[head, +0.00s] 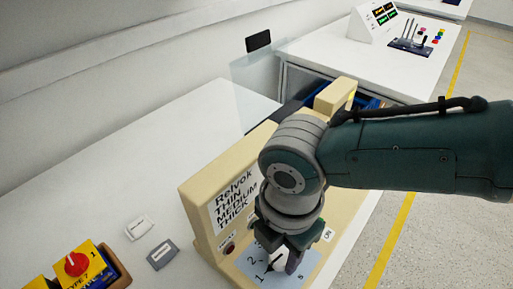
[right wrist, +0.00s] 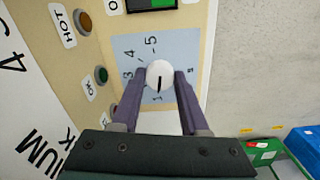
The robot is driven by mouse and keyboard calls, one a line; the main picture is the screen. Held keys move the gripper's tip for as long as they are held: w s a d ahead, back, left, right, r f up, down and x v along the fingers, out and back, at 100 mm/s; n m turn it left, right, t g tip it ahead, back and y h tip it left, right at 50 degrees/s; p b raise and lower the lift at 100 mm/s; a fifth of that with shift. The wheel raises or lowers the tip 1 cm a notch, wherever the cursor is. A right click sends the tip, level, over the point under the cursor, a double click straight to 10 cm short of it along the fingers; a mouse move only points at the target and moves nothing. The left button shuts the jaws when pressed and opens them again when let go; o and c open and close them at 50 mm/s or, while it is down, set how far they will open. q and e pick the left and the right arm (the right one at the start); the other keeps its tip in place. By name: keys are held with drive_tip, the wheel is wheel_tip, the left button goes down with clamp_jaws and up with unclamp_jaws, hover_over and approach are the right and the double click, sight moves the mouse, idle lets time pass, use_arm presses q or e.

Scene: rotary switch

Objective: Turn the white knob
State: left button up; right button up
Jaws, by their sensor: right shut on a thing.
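The white knob (right wrist: 159,75) is round with a black pointer line and sits on a light-blue dial panel (right wrist: 182,46) with printed numbers. In the right wrist view the line runs roughly up and down, its exact number unclear. In the head view the knob (head: 280,267) is partly hidden by my gripper. My right gripper (head: 281,265) reaches down onto the panel of the beige machine (head: 200,198). In the right wrist view its two purple fingers (right wrist: 158,82) are shut on the knob, one on each side. My left gripper is not in view.
A yellow box with a red knob (head: 76,264) stands at the lower left. Another white table (head: 340,60) stands behind.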

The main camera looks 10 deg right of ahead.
clamp_jaws()
drive_tip(key=shift+m, duration=0.7)
drive_tip(key=m+p, duration=0.1)
drive_tip(key=m, duration=0.3)
drive_tip(key=m+p, duration=0.1)
drive_tip(key=m, duration=0.5)
drive_tip(key=shift+m, duration=0.3)
drive_tip(key=m+p, duration=0.1)
drive_tip(key=m, duration=0.2)
drive_tip(key=shift+a+m, duration=0.1)
drive_tip(key=shift+m, duration=0.2)
drive_tip(key=m, duration=0.3)
drive_tip(key=shift+m, duration=0.3)
drive_tip(key=m, duration=0.4)
drive_tip(key=shift+p, duration=0.35)
drive_tip(key=shift+m, duration=0.3)
